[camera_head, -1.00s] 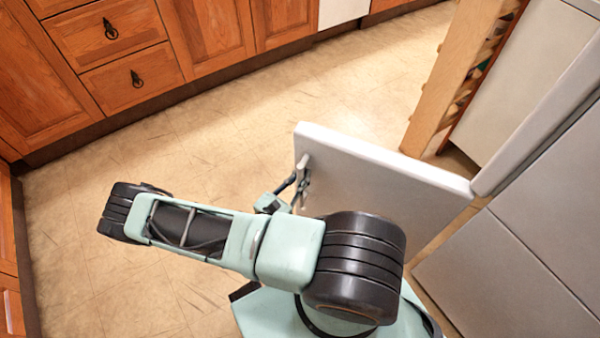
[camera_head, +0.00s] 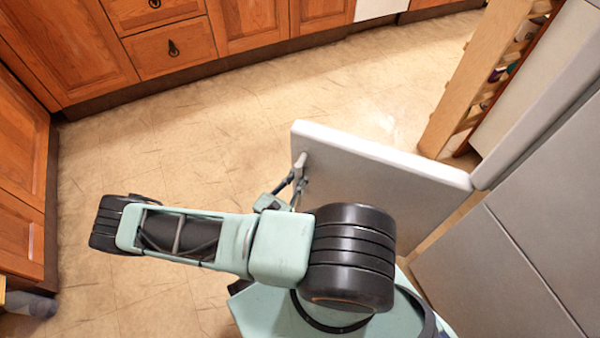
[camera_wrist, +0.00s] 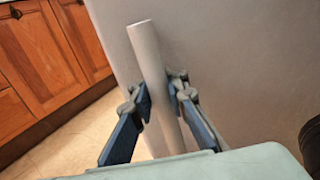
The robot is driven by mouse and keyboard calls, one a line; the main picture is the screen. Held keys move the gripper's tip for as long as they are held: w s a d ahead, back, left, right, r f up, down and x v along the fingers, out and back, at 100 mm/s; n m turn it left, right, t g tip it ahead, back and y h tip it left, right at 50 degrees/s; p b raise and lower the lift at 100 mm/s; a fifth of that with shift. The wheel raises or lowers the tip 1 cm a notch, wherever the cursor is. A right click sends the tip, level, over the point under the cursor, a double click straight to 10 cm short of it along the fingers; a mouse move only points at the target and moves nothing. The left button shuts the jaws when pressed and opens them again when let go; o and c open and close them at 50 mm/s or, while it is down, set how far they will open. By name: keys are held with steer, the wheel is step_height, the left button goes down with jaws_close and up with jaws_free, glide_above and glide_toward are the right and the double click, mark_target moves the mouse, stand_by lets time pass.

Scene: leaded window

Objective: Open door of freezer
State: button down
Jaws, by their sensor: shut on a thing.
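The freezer door (camera_head: 385,185) is a light grey panel that stands swung out from the grey appliance body (camera_head: 500,265) on the right in the head view. In the wrist view the door face (camera_wrist: 230,70) fills the middle and right. Its handle (camera_wrist: 155,80) is a pale upright bar, slightly tilted, between my two blue fingers. My gripper (camera_wrist: 160,100) is shut on the handle. In the head view my gripper (camera_head: 296,185) meets the handle (camera_head: 300,163) near the door's free left edge. My arm hides the lower part of the door.
Wooden cabinets (camera_head: 180,45) line the back, and more cabinets (camera_head: 25,180) stand at the left. A wooden rack (camera_head: 475,75) stands behind the door at the right. The tiled floor (camera_head: 220,130) between the cabinets and the door is clear.

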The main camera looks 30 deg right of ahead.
mark_target(305, 144)
steer(key=shift+w+a+r, duration=0.1)
steer(key=shift+w+a, duration=0.3)
steer(key=shift+w, duration=0.1)
steer(key=c, duration=1.9)
jaws_free()
steer(key=shift+o, duration=0.3)
steer(key=shift+s+d, duration=0.1)
steer(key=shift+s, duration=0.05)
steer(key=shift+s, duration=0.1)
step_height(305, 144, up, 10)
steer(key=shift+f, duration=0.1)
